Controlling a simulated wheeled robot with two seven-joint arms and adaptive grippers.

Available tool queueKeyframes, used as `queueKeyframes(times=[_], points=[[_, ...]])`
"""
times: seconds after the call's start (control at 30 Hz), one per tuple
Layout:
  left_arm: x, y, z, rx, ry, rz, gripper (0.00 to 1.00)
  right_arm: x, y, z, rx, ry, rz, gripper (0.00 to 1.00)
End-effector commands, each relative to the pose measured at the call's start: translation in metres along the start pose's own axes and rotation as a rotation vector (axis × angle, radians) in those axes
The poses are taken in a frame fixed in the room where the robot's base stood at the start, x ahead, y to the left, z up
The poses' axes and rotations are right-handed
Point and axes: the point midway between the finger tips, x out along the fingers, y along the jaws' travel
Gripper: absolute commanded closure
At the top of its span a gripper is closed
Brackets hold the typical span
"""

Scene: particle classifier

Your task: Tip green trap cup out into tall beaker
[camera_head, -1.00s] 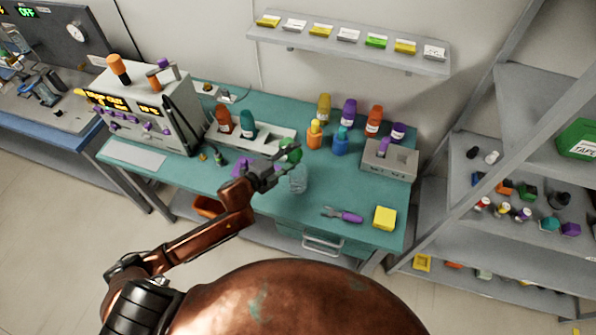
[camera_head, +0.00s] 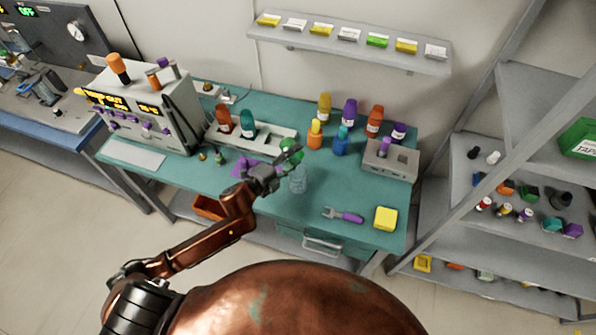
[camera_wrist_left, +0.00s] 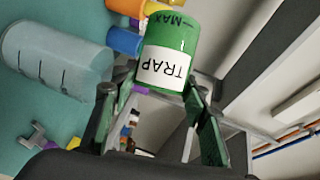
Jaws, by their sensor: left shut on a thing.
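The green trap cup (camera_wrist_left: 172,42), with a white TRAP label and a MAX mark, is gripped between the fingers of my left gripper (camera_wrist_left: 155,100) in the left wrist view. In the head view the green cup (camera_head: 291,153) shows at the tip of my left gripper (camera_head: 283,162), above the bench and tilted. The tall beaker (camera_head: 298,180) is clear and stands on the teal bench just below and right of the cup. In the left wrist view the beaker (camera_wrist_left: 55,60) lies to the left of the cup, apart from it. The cup's contents are hidden. My right gripper is not in view.
An orange bottle (camera_head: 315,135) and a blue bottle (camera_head: 341,142) stand behind the beaker. A grey block (camera_head: 389,162) is at the right. A purple-handled tool (camera_head: 345,216) and a yellow cube (camera_head: 385,218) lie at the front right. Bench between is clear.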

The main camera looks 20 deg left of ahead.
Motion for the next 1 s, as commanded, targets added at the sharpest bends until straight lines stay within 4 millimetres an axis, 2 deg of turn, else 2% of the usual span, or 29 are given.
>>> queueKeyframes(times=[1.0], points=[[-0.0013, 0.0001, -0.0032, 0.103, -0.018, -0.043, 0.84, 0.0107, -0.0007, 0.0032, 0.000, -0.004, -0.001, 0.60]])
